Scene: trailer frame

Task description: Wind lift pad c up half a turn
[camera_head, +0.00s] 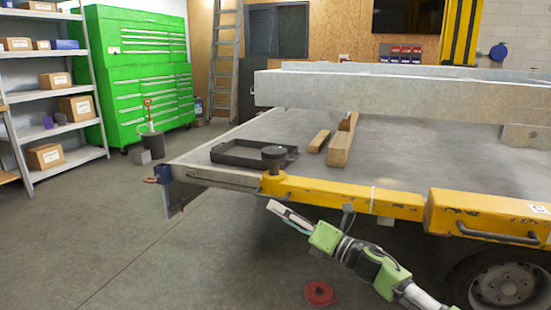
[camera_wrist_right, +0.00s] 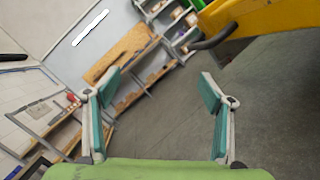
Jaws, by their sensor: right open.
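A dark round lift pad (camera_head: 274,152) stands on a short post at the left end of the yellow lift beam (camera_head: 340,198). I cannot read a letter on it. My right gripper (camera_head: 279,209) is just below and in front of that beam end, apart from the pad. In the right wrist view the right gripper (camera_wrist_right: 160,86) has its two teal-padded fingers spread wide with nothing between them. The yellow beam (camera_wrist_right: 262,22) fills the upper right corner there, with a dark handle (camera_wrist_right: 214,40). The pad cannot be made out in the wrist view. My left gripper is not in view.
A grey trailer frame (camera_head: 378,92) lies above the grey platform (camera_head: 225,138). A black tray (camera_head: 240,158) and wooden blocks (camera_head: 341,146) lie on the platform near the pad. A red ring (camera_head: 320,293) lies on the floor. The floor at left is mostly clear.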

